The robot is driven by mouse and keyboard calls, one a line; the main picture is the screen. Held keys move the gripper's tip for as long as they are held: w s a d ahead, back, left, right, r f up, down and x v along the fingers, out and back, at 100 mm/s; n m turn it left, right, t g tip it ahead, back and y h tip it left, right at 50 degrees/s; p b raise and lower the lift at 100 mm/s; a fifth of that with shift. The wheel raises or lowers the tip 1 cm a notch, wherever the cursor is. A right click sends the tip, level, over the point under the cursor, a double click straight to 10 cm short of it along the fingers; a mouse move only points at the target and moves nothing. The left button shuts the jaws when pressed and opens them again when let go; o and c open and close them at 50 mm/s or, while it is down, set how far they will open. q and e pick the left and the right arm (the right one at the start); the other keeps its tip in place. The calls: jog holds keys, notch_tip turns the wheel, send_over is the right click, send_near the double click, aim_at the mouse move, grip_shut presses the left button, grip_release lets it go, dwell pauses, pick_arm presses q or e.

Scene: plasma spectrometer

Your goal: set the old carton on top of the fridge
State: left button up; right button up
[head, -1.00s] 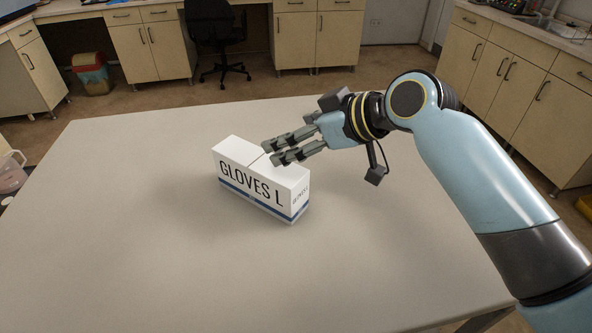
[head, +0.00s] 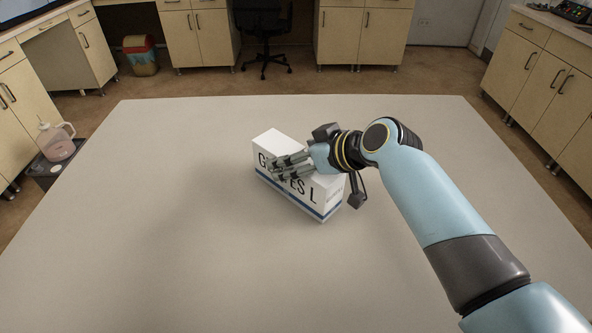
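A white carton (head: 327,196) with a blue stripe and the words "GLOVES L" stands upright on the grey table, a little right of the middle in the head view. It is the only carton in view; I cannot tell its age. My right gripper (head: 272,172) reaches in from the right, its two fingers in front of the carton's top and labelled side, covering part of the lettering. A narrow gap shows between the fingers, with nothing seen in it. I cannot tell whether they touch the carton. My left gripper and a fridge are not in view.
The grey table (head: 150,240) is otherwise clear. A plastic bottle (head: 57,142) stands on a dark surface beyond its left edge. Cabinets (head: 361,36), an office chair (head: 263,20) and a bin (head: 141,55) stand across the floor behind the table.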

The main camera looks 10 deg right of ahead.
jog(key=shift+w+a+f, duration=0.1)
jog(key=shift+w+f, duration=0.05)
jog(key=c, duration=1.7)
